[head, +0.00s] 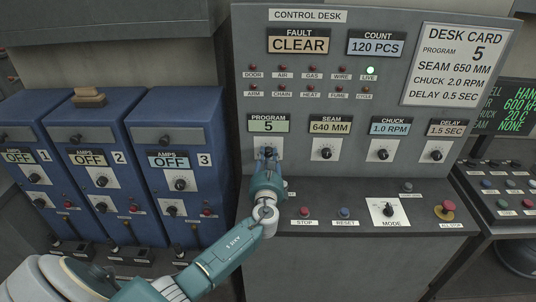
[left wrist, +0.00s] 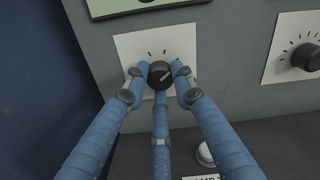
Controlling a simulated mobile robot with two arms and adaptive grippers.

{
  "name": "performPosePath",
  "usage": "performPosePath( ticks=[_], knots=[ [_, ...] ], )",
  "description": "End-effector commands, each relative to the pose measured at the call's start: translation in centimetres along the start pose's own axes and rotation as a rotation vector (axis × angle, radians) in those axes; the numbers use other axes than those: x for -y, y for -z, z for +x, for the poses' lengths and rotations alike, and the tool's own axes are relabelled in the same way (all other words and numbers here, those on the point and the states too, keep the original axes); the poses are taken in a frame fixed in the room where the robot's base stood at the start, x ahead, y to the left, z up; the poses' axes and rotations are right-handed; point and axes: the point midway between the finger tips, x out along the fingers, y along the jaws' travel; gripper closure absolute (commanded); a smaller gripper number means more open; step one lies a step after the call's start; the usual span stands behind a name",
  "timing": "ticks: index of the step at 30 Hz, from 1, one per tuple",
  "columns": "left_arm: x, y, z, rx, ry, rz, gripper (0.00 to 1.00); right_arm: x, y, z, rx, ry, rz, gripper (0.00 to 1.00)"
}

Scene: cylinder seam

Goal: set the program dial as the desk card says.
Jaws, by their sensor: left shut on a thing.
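The program dial (left wrist: 160,75) is a black knob on a white plate, and my left gripper (left wrist: 160,78) is shut on it with its blue fingers around it. In the head view my left gripper (head: 268,165) covers most of that dial. The program display (head: 269,127) above reads 5. The desk card (head: 461,65) at the upper right reads program 5, seam 650 mm, chuck 2.0 rpm, delay 0.5 sec. My right gripper does not show.
The seam dial (head: 326,149), chuck dial (head: 383,149) and delay dial (head: 436,151) stand to the right, under displays reading 640 mm, 1.0 rpm and 1.5 sec. Below are a red stop button (head: 304,212), a blue reset button (head: 344,212) and a mode knob (head: 388,210).

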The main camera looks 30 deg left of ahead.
Motion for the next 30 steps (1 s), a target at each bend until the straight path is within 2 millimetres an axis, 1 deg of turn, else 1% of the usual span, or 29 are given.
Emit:
performPosePath(
  ticks=[1, 6, 11, 26, 27, 29, 30],
  knots=[
    [0.00, 0.49, -0.22, -0.011, 0.001, 0.027, 1.00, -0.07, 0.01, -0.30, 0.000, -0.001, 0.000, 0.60],
    [-0.08, 0.62, -0.25, -0.012, 0.001, 0.101, 1.00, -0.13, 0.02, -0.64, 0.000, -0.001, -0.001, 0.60],
    [-0.13, 0.69, -0.27, -0.012, 0.001, 0.139, 1.00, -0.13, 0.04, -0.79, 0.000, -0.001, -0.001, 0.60],
    [-0.22, 0.87, -0.32, -0.015, 0.000, 0.155, 1.00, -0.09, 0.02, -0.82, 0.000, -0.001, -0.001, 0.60],
    [-0.22, 0.88, -0.33, -0.015, 0.000, 0.154, 0.69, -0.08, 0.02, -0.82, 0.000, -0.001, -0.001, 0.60],
    [-0.21, 0.84, -0.31, -0.014, 0.000, 0.154, 0.57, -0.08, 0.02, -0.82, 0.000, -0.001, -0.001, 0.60],
    [-0.20, 0.77, -0.28, -0.013, 0.000, 0.153, 0.56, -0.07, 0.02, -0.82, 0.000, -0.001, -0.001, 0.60]
  ],
)
